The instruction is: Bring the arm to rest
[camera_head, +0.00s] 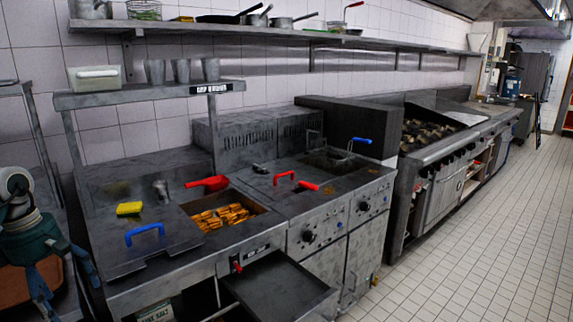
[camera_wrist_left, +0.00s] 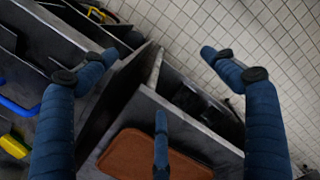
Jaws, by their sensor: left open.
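My left gripper (camera_head: 62,272) is at the lower left of the head view, with dark blue fingers pointing down beside the left end of the counter. In the left wrist view its fingers (camera_wrist_left: 160,75) are spread apart with nothing between them. Below them a brown board (camera_wrist_left: 150,155) lies on a dark surface; part of the board (camera_head: 22,288) also shows behind the arm in the head view. My right gripper is not in view.
The counter holds a blue handle (camera_head: 145,235), a yellow sponge (camera_head: 129,208) and a bin of fries (camera_head: 222,217). A dark panel (camera_head: 278,284) juts out in front. Fryers (camera_head: 315,190) and a stove (camera_head: 430,135) stand to the right. The tiled floor (camera_head: 480,240) is clear.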

